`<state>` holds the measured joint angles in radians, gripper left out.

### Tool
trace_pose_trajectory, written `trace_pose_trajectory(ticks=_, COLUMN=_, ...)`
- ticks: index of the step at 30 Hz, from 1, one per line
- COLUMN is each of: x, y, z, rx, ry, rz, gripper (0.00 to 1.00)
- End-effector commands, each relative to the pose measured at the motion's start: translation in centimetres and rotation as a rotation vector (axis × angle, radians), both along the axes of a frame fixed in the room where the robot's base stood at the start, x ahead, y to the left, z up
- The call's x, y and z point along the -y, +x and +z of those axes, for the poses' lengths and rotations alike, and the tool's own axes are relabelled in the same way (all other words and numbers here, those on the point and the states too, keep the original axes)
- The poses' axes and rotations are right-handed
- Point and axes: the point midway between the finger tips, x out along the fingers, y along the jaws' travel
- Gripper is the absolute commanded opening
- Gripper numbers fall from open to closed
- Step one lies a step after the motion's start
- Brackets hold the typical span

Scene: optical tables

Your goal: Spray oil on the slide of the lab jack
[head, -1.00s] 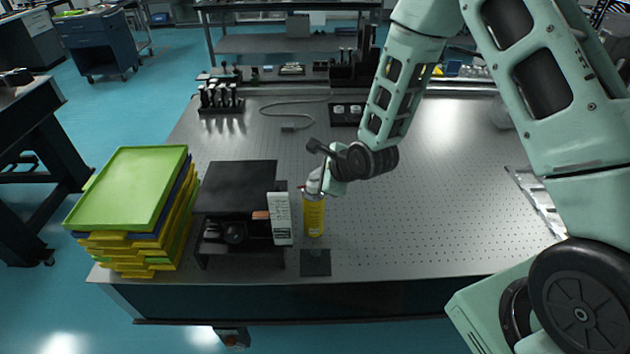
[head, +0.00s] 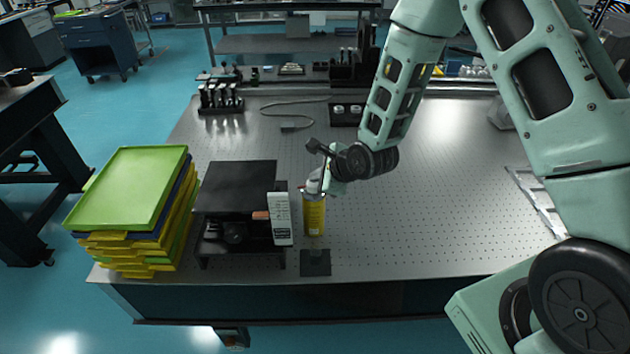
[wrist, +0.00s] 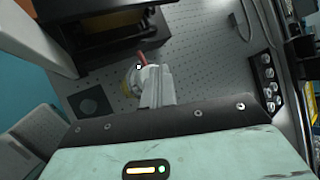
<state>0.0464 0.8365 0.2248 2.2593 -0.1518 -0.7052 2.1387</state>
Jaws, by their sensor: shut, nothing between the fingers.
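The lab jack (head: 236,180) is a black stand with a flat top plate, at the front left of the table in the head view. Its dark frame also shows at the top of the wrist view (wrist: 105,35). A yellow spray can (head: 314,217) with a pale top is upright just right of the jack. A red nozzle tube (wrist: 143,57) shows at its top in the wrist view. My gripper (head: 322,181) is at the can's top, shut, with nothing seen clamped between the fingers. The fingertips partly hide the can's top. The jack's slide is not clearly visible.
A white labelled box (head: 281,218) stands between jack and can. A black square pad (head: 316,263) lies in front of the can. Stacked green and yellow trays (head: 130,190) are at the left. The table's middle right (head: 430,220) is clear.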

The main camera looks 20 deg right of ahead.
Motion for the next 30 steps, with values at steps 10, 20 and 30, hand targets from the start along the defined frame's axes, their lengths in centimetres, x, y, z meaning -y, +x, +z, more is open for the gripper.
trace_pose_trajectory(ticks=10, x=0.0, y=0.0, z=-0.1, rx=-0.001, ry=-0.001, rz=0.000, gripper=0.00)
trace_pose_trajectory(ticks=20, x=0.0, y=-0.1, z=-1.1, rx=-0.004, ry=0.000, rz=-0.001, gripper=0.00)
trace_pose_trajectory(ticks=30, x=0.1, y=-0.2, z=-1.1, rx=-0.008, ry=-0.001, rz=-0.001, gripper=0.00)
